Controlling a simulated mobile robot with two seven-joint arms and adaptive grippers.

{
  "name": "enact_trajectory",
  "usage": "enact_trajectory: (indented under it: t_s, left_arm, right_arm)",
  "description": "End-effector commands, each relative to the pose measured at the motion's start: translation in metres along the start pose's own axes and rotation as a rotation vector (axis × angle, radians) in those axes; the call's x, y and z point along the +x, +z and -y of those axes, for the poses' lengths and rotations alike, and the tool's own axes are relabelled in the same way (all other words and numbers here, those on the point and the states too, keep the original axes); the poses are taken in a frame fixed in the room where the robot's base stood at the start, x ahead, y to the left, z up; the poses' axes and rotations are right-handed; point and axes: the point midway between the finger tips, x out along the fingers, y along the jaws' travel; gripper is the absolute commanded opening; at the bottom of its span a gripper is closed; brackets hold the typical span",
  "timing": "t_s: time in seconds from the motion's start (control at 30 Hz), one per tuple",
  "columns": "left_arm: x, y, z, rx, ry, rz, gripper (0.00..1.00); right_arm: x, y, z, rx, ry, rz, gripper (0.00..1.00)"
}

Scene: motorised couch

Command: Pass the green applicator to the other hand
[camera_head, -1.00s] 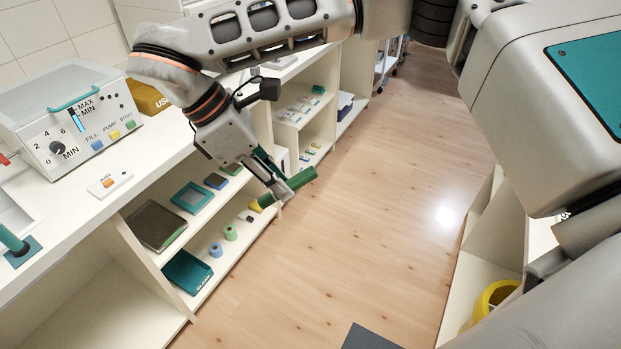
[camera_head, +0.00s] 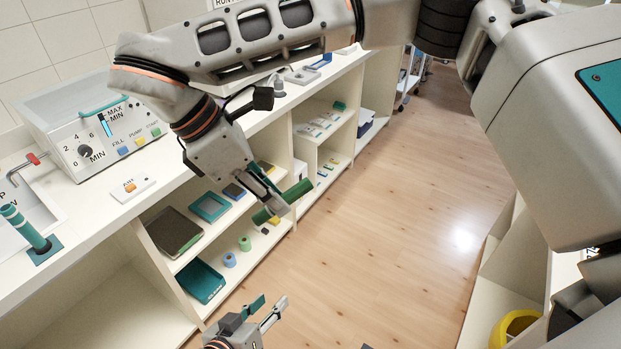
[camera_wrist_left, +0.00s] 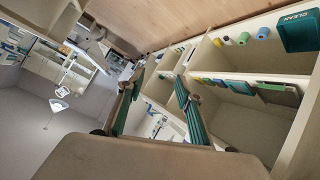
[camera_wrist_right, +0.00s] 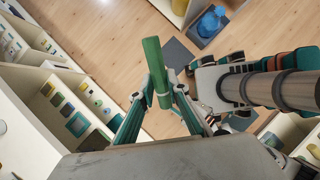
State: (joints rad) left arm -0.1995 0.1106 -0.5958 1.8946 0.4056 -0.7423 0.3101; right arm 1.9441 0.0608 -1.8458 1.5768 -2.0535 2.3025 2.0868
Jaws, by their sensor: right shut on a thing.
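The green applicator (camera_head: 299,190) is a plain green cylinder, held in the air in front of the shelves, tilted up toward the right in the head view. My right gripper (camera_head: 277,201) is shut around its middle, with both ends sticking out. In the right wrist view, the applicator (camera_wrist_right: 152,62) stands between the fingertips (camera_wrist_right: 163,92) and points away. My left gripper (camera_head: 271,304) is below it at the lower edge of the head view, apart from the applicator. Its fingers are spread and empty, as the left wrist view (camera_wrist_left: 158,92) also shows.
A white counter (camera_head: 84,222) with a control box (camera_head: 95,135) runs along the left. Shelves below hold a teal bin (camera_head: 201,281), trays and small rolls. A yellow container (camera_head: 512,325) stands at lower right.

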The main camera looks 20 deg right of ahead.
Motion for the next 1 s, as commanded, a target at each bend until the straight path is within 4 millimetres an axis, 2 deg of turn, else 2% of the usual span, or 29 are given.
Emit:
enact_trajectory:
  t_s: [0.03, 0.2, 0.4, 0.5, 0.6, 0.77, 0.87, 1.0]
  left_arm:
    - [0.008, -0.015, -0.023, 0.005, 0.051, 0.007, 0.35]
    - [0.021, -0.038, -0.097, 0.026, 0.205, 0.084, 0.35]
    - [0.02, -0.041, -0.168, 0.104, 0.338, 0.219, 0.35]
    - [0.014, -0.034, -0.193, 0.161, 0.378, 0.299, 0.35]
    - [0.007, -0.026, -0.21, 0.225, 0.4, 0.378, 0.35]
    - [-0.004, -0.023, -0.22, 0.329, 0.399, 0.481, 0.35]
    - [-0.01, -0.031, -0.221, 0.387, 0.383, 0.523, 0.35]
    - [-0.018, -0.056, -0.221, 0.461, 0.353, 0.553, 0.35]
  right_arm:
    - [0.0, 0.0, 0.0, 0.0, 0.0, 0.0, 0.0]
    - [0.0, 0.0, 0.0, 0.0, 0.0, 0.0, 0.0]
    - [0.0, 0.0, 0.0, 0.0, 0.0, 0.0, 0.0]
    - [0.0, 0.0, 0.0, 0.0, 0.0, 0.0, 0.0]
    - [0.0, 0.0, 0.0, 0.0, 0.0, 0.0, 0.0]
    - [0.0, 0.0, 0.0, 0.0, 0.0, 0.0, 0.0]
    - [0.0, 0.0, 0.0, 0.0, 0.0, 0.0, 0.0]
    - [0.0, 0.0, 0.0, 0.0, 0.0, 0.0, 0.0]
